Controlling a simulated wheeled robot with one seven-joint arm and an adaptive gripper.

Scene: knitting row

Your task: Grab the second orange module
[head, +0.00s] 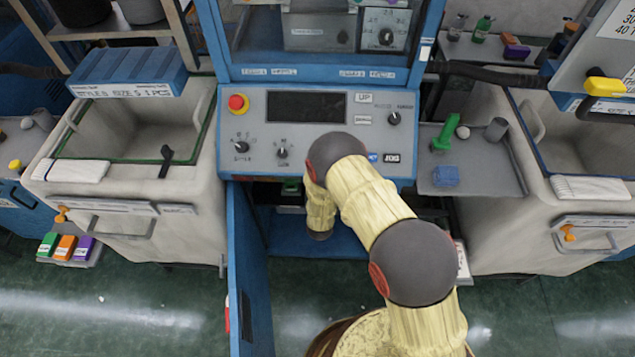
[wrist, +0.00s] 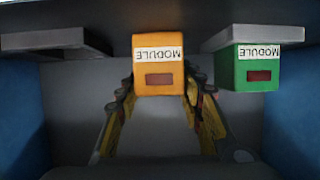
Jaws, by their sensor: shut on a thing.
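In the wrist view, an orange module (wrist: 159,62) with a white "MODULE" label sits between the fingers of my gripper (wrist: 160,105). The gripper is shut on it, with a yellow and dark finger on each side. A green module (wrist: 258,65) with the same kind of label is to the right, beside a grey ledge. In the head view my arm reaches into the open lower compartment of the blue machine, and the gripper itself is hidden there. Another orange module (head: 65,248) lies on a small low tray at the left, between a green and a purple one.
The blue cabinet door (head: 250,275) stands open left of my arm. The control panel (head: 318,120) with a red button is above the opening. A side shelf (head: 470,178) with a blue sponge is at the right. Blue compartment walls flank the gripper.

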